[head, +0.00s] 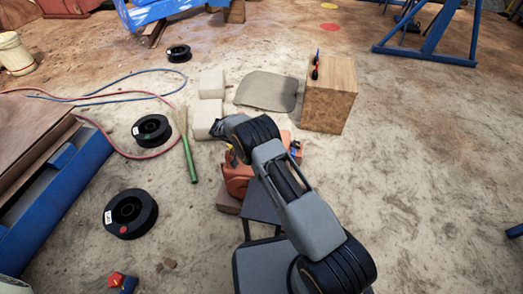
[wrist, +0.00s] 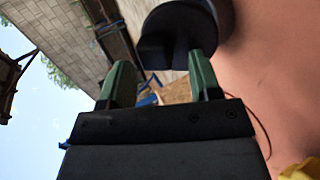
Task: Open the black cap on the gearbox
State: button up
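The black cap (wrist: 178,28) stands out from that side, dark and rounded, at the top middle of the wrist view. My gripper (wrist: 160,62) has its two green fingers spread apart with nothing held between them. The cap is just beyond the fingertips, closer to the right finger. I cannot tell whether that finger touches it. The head view hides the fingers and the cap.
A wooden box (head: 330,95) with a small tool on top stands behind the gearbox. Pale blocks (head: 208,118) and a green-handled broom (head: 188,155) lie to its left. Black spools (head: 130,213) and hoses are farther left. Open ground lies to the right.

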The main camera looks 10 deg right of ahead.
jog(key=p+v, duration=0.1)
jog(key=v, duration=0.6)
jog(key=shift+a, duration=0.25)
jog(key=shift+r, duration=0.1)
dwell(0.4)
